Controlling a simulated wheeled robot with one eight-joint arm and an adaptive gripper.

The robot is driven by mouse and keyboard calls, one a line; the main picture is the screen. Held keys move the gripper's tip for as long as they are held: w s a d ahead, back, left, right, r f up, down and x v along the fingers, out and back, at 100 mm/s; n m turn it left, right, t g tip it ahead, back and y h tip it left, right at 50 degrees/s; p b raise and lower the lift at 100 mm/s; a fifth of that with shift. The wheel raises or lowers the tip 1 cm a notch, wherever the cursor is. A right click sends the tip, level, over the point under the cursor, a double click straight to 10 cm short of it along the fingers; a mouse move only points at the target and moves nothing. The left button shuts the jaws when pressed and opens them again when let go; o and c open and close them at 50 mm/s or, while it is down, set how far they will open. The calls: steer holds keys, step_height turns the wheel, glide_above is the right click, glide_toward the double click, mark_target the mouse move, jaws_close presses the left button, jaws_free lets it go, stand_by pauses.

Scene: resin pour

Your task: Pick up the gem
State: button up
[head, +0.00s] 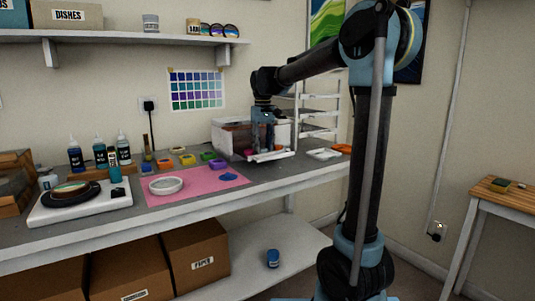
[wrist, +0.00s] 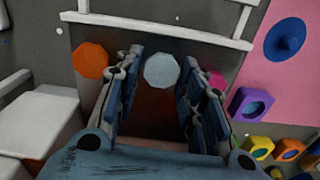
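Three faceted, gem-like pieces lie on the dark surface in the wrist view: an orange one (wrist: 88,60) to the left, a pale grey-blue one (wrist: 161,71) in the middle, and a pink one (wrist: 216,80), partly hidden, to the right. Which one is the gem I cannot tell. My gripper (wrist: 163,62) is open, and the pale piece shows between its fingertips. I see no contact. In the head view my gripper (head: 263,143) points down by the clear box on the bench.
White bars (wrist: 160,26) run close beyond the fingertips. A white-edged clear box (head: 228,137) stands behind my gripper. The pink mat (head: 205,190) holds a round white dish (head: 166,185) and a blue piece (head: 229,177). Coloured moulds (head: 208,156) stand along the mat's back.

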steer(key=shift+f, duration=0.35)
steer(key=c, duration=0.5)
